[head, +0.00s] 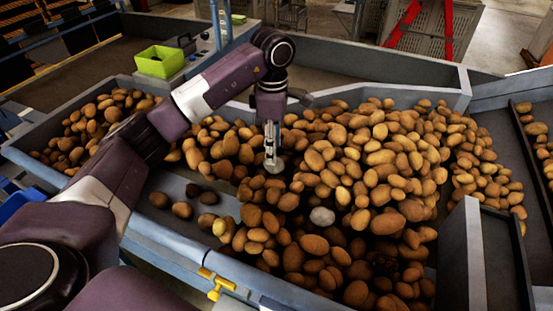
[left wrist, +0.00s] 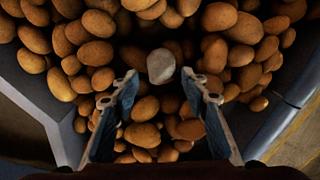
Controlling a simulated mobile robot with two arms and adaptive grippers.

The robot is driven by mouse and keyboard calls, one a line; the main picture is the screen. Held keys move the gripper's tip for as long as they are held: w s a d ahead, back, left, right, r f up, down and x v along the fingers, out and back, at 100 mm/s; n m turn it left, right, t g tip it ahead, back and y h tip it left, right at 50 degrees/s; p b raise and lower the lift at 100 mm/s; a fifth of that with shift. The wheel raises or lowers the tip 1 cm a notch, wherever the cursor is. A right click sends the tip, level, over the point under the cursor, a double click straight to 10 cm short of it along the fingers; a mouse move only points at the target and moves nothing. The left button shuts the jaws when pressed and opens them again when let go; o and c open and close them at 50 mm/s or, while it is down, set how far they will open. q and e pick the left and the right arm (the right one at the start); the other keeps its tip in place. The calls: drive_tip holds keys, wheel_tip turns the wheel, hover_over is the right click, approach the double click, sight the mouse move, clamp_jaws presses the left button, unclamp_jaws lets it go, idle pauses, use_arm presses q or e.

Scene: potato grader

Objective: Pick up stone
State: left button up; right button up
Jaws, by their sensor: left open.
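A pale grey stone (head: 322,216) lies among brown potatoes (head: 370,180) in the grader bin. In the left wrist view, the stone (left wrist: 161,66) shows at the centre, just beyond the gap between the fingertips. My left gripper (head: 273,162) points down over the potatoes, up and to the left of the stone in the head view. In the left wrist view, its two fingers (left wrist: 159,76) are spread apart with nothing gripped. The gripper is apart from the stone. My right gripper is not in view.
The bin's metal rim (head: 160,240) runs along the near side, with a yellow valve handle (head: 215,283) outside it. Several dark lumps (head: 181,209) lie on a barer patch at left. A green box (head: 160,62) stands behind my left arm. A metal divider (head: 463,255) rises at right.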

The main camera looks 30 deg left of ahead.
use_arm(q)
drive_tip(key=shift+s+f+p, duration=0.15)
drive_tip(key=shift+f+p, duration=0.1)
drive_tip(key=shift+p, duration=0.05)
wheel_tip(320, 180, down, 4)
drive_tip(key=shift+d+f+p, duration=0.1)
drive_tip(key=shift+f+p, duration=0.05)
drive_tip(key=shift+p, duration=1.1)
drive_tip(key=shift+f, duration=0.2)
drive_tip(key=shift+c, duration=1)
drive_tip(key=c, duration=0.8)
drive_tip(key=shift+r, duration=0.1)
